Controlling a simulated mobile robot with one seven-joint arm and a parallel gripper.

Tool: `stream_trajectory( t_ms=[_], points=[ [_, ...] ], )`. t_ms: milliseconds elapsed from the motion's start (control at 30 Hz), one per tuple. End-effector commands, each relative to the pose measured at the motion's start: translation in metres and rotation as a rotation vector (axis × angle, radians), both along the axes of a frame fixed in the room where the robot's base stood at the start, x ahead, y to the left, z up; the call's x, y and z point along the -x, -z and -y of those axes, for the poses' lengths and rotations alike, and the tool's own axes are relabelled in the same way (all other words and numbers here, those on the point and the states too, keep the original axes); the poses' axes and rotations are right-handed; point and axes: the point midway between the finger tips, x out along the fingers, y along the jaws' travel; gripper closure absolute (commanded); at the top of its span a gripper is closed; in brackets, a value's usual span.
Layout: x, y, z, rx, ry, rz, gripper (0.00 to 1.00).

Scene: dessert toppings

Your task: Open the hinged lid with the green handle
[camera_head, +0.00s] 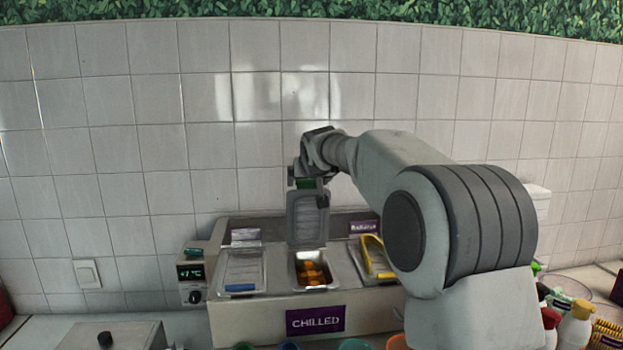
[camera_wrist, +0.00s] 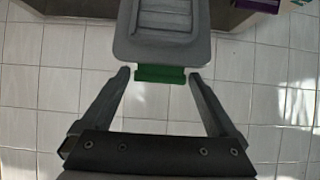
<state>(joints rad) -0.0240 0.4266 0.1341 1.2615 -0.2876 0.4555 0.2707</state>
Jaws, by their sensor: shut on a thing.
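The grey lid (camera_head: 306,220) stands raised, nearly upright, over the middle compartment of the chilled unit. Its green handle (camera_head: 306,183) is at the top edge. In the wrist view the handle (camera_wrist: 160,75) sits between my fingertips, with the lid (camera_wrist: 162,38) beyond it. My gripper (camera_head: 308,178) is shut on the green handle; it also shows in the wrist view (camera_wrist: 161,76). The open compartment (camera_head: 330,284) below holds orange pieces. My arm hides part of the unit's right side.
A closed lid with a blue handle (camera_head: 240,288) is on the left. A lid with a yellow handle (camera_head: 369,254) is on the right. A temperature controller (camera_head: 192,283) stands at the unit's left. The tiled wall (camera_head: 160,140) is behind. Bottles (camera_head: 577,322) stand at the right.

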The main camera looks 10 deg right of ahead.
Motion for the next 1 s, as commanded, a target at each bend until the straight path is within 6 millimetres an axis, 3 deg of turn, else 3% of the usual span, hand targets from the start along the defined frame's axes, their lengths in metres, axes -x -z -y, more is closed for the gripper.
stream_trajectory(
  t_ms=[33,400,1000],
  points=[
    [-0.006,-0.014,0.0,-0.001,-0.001,0.018,1.0],
    [-0.032,-0.015,-0.002,0.001,-0.001,-0.079,1.0],
    [-0.039,-0.014,-0.002,0.001,-0.001,-0.114,1.0]
  ],
)
